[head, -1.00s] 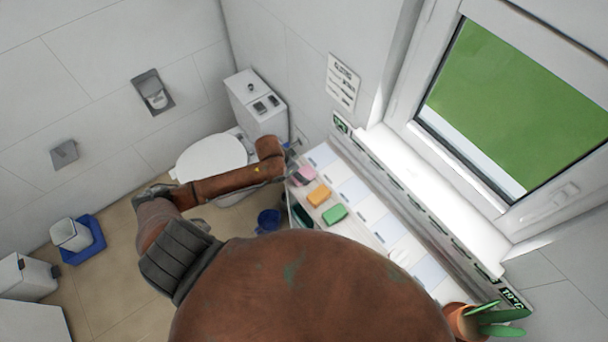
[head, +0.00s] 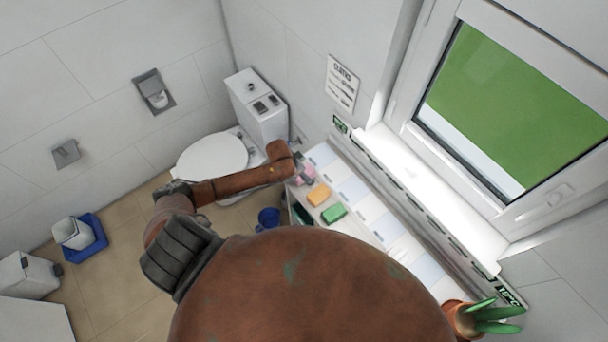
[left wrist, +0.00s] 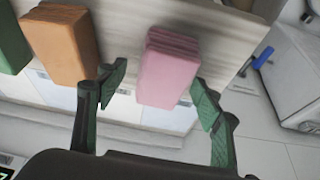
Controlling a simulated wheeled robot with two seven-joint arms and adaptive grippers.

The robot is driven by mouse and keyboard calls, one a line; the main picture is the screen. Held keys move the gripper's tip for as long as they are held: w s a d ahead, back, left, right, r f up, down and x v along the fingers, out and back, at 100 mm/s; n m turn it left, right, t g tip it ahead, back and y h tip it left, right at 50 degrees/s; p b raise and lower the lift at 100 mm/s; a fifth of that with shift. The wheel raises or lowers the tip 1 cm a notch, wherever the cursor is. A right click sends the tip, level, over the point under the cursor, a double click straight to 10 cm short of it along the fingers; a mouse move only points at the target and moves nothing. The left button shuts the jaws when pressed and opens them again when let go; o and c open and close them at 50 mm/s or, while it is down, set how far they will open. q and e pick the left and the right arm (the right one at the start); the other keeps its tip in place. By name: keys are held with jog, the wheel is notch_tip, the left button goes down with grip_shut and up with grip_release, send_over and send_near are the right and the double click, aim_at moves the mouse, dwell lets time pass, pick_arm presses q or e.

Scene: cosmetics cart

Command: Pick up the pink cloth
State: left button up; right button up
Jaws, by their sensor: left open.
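The pink cloth (left wrist: 168,68) is a folded stack on the pale cart top. In the left wrist view it lies between the two fingers of my left gripper (left wrist: 158,95), which is open, with a gap on each side of the cloth. In the head view the pink cloth (head: 308,171) is partly covered by the end of my left arm, and my left gripper (head: 301,166) is small over it. An orange cloth (head: 318,195) and a green cloth (head: 334,213) lie in a row beside it. My right gripper does not show.
The orange cloth (left wrist: 62,45) is close beside one finger in the left wrist view. A window wall with a sill (head: 420,180) runs along the cart's far side. A toilet (head: 212,158) stands behind my arm. A potted plant (head: 466,322) is at the lower right.

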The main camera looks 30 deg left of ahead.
pick_arm(q)
jog(key=shift+f, duration=0.25)
dwell(0.6)
jog(key=shift+c, duration=0.5)
jog(key=c, duration=1.1)
